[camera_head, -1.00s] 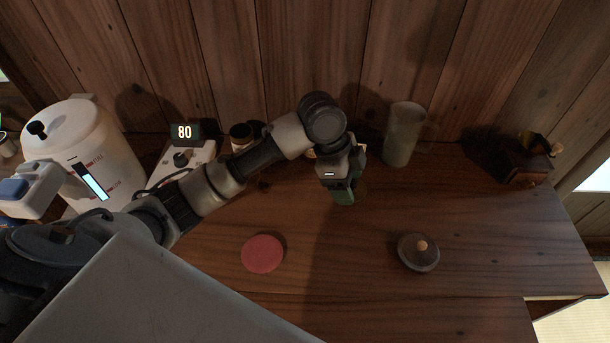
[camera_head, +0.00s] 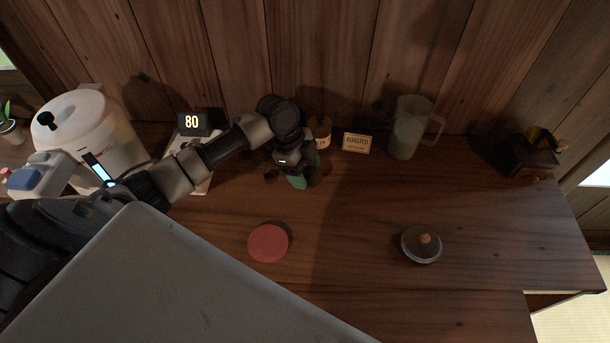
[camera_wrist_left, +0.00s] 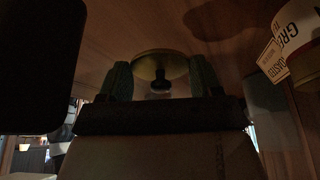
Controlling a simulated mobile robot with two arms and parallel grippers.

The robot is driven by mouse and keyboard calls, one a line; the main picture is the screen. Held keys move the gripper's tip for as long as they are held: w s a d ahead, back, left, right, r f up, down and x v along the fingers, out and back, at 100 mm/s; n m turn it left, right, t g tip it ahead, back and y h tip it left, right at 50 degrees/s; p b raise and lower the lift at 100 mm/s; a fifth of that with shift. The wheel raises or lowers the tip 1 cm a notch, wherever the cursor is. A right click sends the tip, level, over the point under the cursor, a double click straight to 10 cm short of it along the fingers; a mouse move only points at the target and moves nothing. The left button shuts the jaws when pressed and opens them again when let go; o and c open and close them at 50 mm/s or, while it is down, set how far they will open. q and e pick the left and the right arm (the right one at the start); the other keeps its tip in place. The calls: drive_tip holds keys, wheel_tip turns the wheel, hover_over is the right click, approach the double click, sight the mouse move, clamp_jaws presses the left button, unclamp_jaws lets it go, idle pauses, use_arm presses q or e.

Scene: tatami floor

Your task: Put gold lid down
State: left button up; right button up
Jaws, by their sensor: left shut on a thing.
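The gold lid (camera_wrist_left: 160,64) shows in the left wrist view as a round, brassy disc with a small dark knob. My left gripper (camera_wrist_left: 160,82) has its two green fingers on either side of the knob and is shut on the lid. In the head view my left gripper (camera_head: 298,182) points down over the back middle of the table, left of the roasted sign. The lid is hidden under the gripper there. I cannot tell whether it touches the table. My right gripper is not in view.
A red disc (camera_head: 268,243) and a grey lid with a wooden knob (camera_head: 421,244) lie on the table. The front middle is clear.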

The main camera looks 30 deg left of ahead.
sight(305, 176)
use_arm(q)
drive_tip(key=shift+f, duration=1.55)
drive_tip(key=shift+f, duration=0.1)
drive_tip(key=shift+f, duration=0.5)
drive_tip(key=o, duration=0.9)
drive_tip(key=shift+r, duration=0.1)
drive_tip(key=shift+r, duration=0.4)
drive_tip(key=v, duration=1.2)
drive_tip(key=shift+r, duration=0.15)
